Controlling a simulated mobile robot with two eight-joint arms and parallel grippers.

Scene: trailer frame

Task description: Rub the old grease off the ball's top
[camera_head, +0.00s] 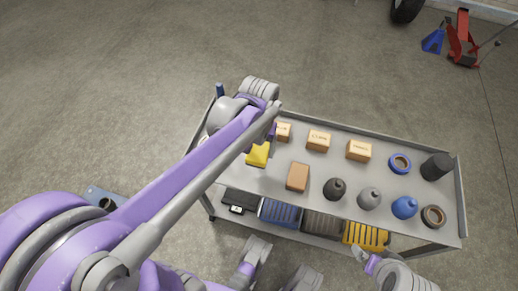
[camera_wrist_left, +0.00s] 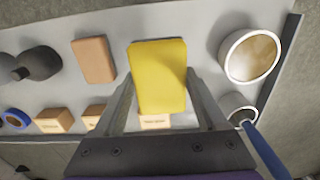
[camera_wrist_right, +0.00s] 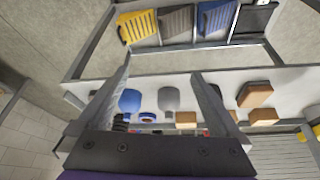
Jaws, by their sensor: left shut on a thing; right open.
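A yellow block, sponge-like (camera_head: 257,154), is held by my left gripper (camera_head: 268,138) over the left part of a grey cart top (camera_head: 330,142). In the left wrist view, the yellow block (camera_wrist_left: 158,75) sits between the two fingers of my left gripper (camera_wrist_left: 160,95), which is shut on it. The gripper's head view is partly covered by my left arm. My right gripper (camera_head: 366,258) is at the cart's front edge; in the right wrist view, my right gripper (camera_wrist_right: 163,85) has its fingers wide apart with nothing between them. I cannot pick out a greased ball in any view.
On the cart stand a brown block (camera_head: 297,177), small boxes (camera_head: 359,150), dark (camera_head: 335,190), grey (camera_head: 369,199) and blue (camera_head: 404,208) bottle-like things, rings (camera_head: 399,163) and a black cylinder (camera_head: 436,167). A round tan-filled container (camera_wrist_left: 250,55) is beside the yellow block. Bins (camera_head: 365,236) fill the lower shelf.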

